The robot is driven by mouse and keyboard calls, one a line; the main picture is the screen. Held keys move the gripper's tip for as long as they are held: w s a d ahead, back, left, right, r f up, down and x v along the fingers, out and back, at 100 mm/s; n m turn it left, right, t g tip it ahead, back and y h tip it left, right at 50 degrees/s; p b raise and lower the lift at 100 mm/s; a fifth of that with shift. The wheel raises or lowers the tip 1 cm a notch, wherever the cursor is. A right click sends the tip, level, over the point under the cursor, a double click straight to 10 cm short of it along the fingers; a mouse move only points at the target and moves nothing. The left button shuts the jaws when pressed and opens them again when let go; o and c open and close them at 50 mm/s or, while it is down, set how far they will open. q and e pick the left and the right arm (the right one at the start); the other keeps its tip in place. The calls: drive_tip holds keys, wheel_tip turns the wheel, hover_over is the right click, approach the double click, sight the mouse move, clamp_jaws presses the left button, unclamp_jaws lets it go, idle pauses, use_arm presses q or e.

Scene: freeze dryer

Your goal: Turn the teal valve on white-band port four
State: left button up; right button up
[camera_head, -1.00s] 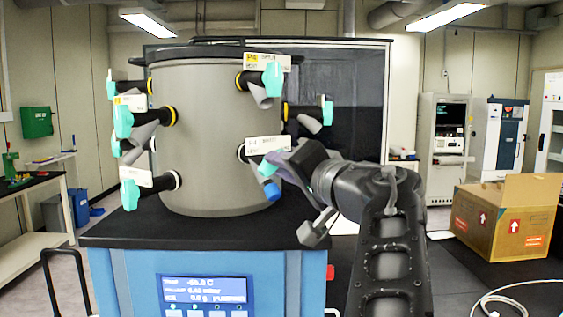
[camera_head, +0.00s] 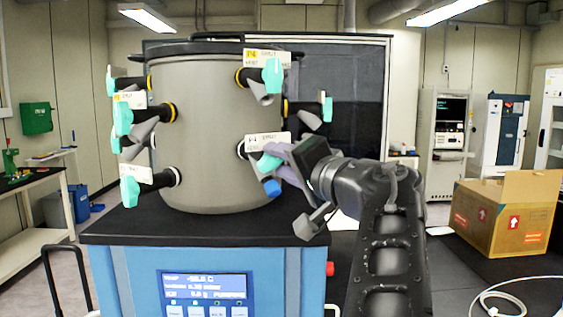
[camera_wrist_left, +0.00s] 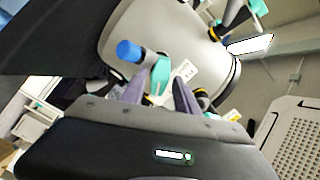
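The lower-right port (camera_head: 243,150) on the grey drum has a white band and a tag (camera_head: 267,142) that seems to read P-4. Its teal valve (camera_head: 268,163) sits above a blue-tipped end (camera_head: 272,187), partly hidden by my gripper. The valve (camera_wrist_left: 160,75) also shows in the left wrist view with the blue tip (camera_wrist_left: 129,50). My left gripper (camera_head: 283,160) is at this valve, its purple-grey fingers apart. In the left wrist view the gripper (camera_wrist_left: 159,82) has the teal handle between its fingertips, with gaps visible; contact is unclear. My right gripper is not in view.
The drum stands on a black-topped blue cabinet (camera_head: 120,270). A cardboard box (camera_head: 490,232) is at right.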

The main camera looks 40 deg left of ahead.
use_arm(q)
drive_tip(key=shift+d, duration=0.15)
drive_tip(key=shift+s+d+f, duration=0.1)
drive_tip(key=shift+s+d, duration=0.05)
drive_tip(key=shift+d, duration=0.1)
drive_tip(key=b+v, duration=0.1)
drive_tip(key=v, duration=0.6)
drive_tip(key=shift+b, duration=0.4)
